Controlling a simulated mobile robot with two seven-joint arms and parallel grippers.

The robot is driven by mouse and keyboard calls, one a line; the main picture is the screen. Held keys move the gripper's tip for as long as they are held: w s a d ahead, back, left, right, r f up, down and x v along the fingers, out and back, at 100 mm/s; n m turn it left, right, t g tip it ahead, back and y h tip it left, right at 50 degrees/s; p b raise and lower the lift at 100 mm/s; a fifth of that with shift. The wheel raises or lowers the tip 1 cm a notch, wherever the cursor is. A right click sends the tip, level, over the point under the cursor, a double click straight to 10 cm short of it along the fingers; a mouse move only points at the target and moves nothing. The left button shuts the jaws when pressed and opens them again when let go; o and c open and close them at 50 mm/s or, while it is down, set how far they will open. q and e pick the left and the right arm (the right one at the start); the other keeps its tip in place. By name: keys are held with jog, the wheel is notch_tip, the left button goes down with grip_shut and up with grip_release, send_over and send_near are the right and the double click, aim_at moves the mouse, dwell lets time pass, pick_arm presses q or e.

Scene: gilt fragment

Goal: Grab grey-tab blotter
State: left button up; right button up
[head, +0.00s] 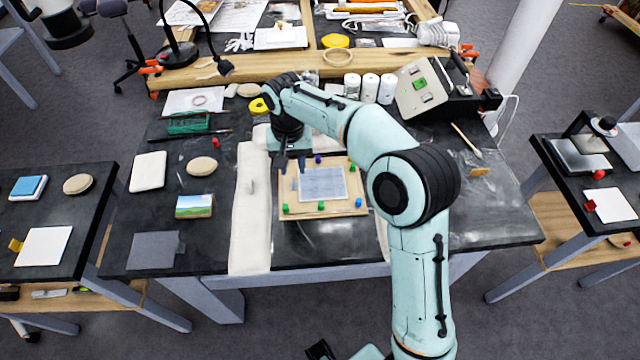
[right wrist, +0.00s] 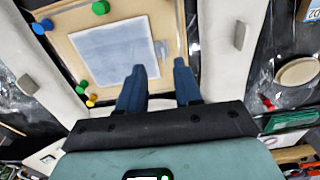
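A pale blue-grey sheet (head: 322,184) lies on a wooden board (head: 345,207) at the middle of the dark table. In the right wrist view the sheet (right wrist: 110,50) has a small grey tab (right wrist: 161,50) at its edge, so it looks like the grey-tab blotter. A darker grey sheet (head: 153,251) with a small grey tab lies at the table's front left. My right gripper (head: 290,168) is above the board's far left corner. In the right wrist view its blue fingers (right wrist: 159,66) are apart and empty, near the tab. My left gripper is not in view.
White jars (head: 370,88) and a grey device (head: 418,88) stand behind. Side tables hold a yellow-tab sheet (head: 42,248) and a red-tab sheet (head: 612,205).

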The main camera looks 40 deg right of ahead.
aim_at(318, 181)
jog(key=shift+w+a+f, duration=0.1)
jog(key=shift+w+f, duration=0.05)
jog(key=shift+f, duration=1.35)
jog(key=shift+w+f, duration=0.15)
jog(key=shift+f, duration=1.35)
grip_shut()
